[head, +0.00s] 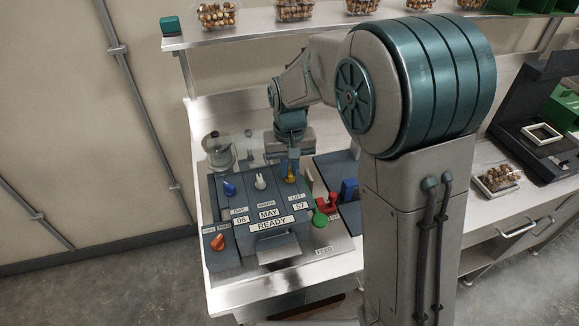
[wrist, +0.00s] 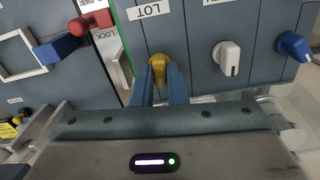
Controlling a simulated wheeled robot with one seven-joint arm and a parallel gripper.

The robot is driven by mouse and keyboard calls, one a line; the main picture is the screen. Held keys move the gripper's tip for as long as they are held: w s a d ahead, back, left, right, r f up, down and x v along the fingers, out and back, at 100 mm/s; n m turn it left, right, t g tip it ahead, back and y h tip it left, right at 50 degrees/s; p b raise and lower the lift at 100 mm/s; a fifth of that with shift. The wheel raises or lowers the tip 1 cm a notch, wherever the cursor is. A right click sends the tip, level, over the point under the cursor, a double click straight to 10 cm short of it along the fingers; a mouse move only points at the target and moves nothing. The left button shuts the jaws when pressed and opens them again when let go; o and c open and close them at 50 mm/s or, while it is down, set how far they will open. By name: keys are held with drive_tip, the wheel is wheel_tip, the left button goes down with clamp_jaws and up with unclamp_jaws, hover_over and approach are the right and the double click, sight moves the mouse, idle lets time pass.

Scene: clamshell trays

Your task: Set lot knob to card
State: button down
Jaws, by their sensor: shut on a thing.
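The yellow lot knob (head: 291,178) is at the right end of a row of three knobs on the grey-blue printer panel. In the wrist view the yellow knob (wrist: 160,68) sits between the fingers of my gripper (wrist: 158,80), which is shut on it. The gripper (head: 293,160) reaches down to the knob from behind in the head view. The lot window (head: 300,206) reads 57. The day window (head: 241,219) reads 06, the month window (head: 268,213) MAY, and the status window (head: 270,224) READY. I cannot make out a card with the lot value.
The white month knob (head: 260,182) and blue day knob (head: 229,188) stand beside the lot knob. An orange power knob (head: 218,241) is at the left.

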sight(289, 171)
drive_tip(key=m, duration=0.6)
drive_tip(key=shift+m, duration=0.3)
idle(0.5)
drive_tip(key=c, duration=1.4)
unclamp_jaws()
drive_tip(key=shift+c, duration=0.2)
drive_tip(key=shift+r+b, duration=0.15)
drive_tip(key=shift+b, duration=0.15)
wheel_tip(289, 171, up, 14)
drive_tip(key=shift+f+b, duration=0.2)
drive_tip(key=shift+b, duration=0.25)
